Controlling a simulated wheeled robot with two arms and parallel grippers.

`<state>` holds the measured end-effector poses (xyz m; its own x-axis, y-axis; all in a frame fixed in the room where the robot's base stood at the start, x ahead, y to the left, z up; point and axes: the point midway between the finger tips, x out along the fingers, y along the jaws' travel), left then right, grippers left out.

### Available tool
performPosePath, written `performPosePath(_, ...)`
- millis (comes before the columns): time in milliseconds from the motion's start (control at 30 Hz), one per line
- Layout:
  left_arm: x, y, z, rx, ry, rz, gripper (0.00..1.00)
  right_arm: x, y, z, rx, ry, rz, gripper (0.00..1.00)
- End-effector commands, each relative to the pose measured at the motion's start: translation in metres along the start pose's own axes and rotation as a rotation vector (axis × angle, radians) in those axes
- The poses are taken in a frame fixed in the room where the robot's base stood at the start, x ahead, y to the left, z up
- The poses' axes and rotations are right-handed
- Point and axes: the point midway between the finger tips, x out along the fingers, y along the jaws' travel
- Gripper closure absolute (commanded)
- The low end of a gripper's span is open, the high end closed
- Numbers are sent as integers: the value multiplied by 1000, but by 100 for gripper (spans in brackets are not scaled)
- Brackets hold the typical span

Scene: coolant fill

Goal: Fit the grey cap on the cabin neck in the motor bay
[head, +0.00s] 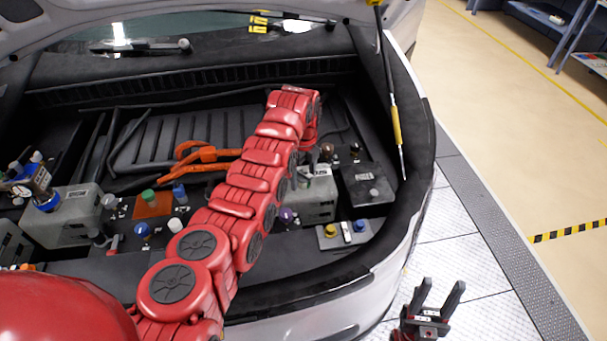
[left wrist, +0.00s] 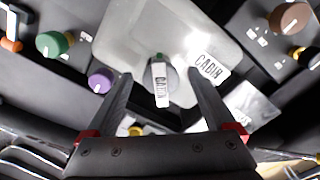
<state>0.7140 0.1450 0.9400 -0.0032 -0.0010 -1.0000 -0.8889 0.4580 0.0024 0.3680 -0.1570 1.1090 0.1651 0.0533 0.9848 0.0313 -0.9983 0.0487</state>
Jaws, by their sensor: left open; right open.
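The grey cabin tank (head: 312,200) sits in the right part of the motor bay. In the left wrist view the tank (left wrist: 125,30) carries a white CABIN label. A grey round piece (left wrist: 172,82) with a white CABIN tag and a green spot stands on it; I cannot tell whether it is the bare neck or the grey cap on it. My left gripper (left wrist: 160,75) is open, its fingers apart on either side of this piece. In the head view it (head: 316,163) is partly hidden by my arm. My right gripper (head: 435,297) is open and empty, outside the bay.
A purple cap (left wrist: 102,80) and a green cap (left wrist: 55,43) stand left of the tank, a brown one (left wrist: 290,18) to the right. A dark box (head: 365,180) is beside the tank. Orange cables (head: 200,160) lie behind. The bay's rim and a strut (head: 396,125) bound the right side.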

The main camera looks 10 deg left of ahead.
Motion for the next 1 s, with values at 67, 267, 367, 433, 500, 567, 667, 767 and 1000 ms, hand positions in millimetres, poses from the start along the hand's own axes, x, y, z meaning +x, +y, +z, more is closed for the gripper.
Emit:
performPosePath(67,0,0,0,0,0,-1,12,0,0,0,0,0,0,51)
performPosePath(267,-12,-1,1,-1,-2,-3,12,-6,0,1,0,0,0,51)
performPosePath(367,-31,-1,2,-1,-5,-7,12,-14,-1,2,0,0,0,51)
performPosePath(433,-47,-1,2,-2,-4,-4,12,-20,-1,3,0,0,0,51)
performPosePath(500,-67,-1,2,-2,-5,-6,12,-23,-1,4,0,0,0,51)
performPosePath(567,-80,-1,2,-1,-4,-6,12,-25,-1,4,0,0,0,51)
performPosePath(667,-99,0,1,-1,-4,-2,12,-29,-1,5,0,0,0,51)
performPosePath(767,-116,0,1,-2,-5,-5,12,-32,-2,6,0,0,0,51)
performPosePath(1000,-147,1,0,0,-1,-1,12,-34,-2,6,0,0,0,51)
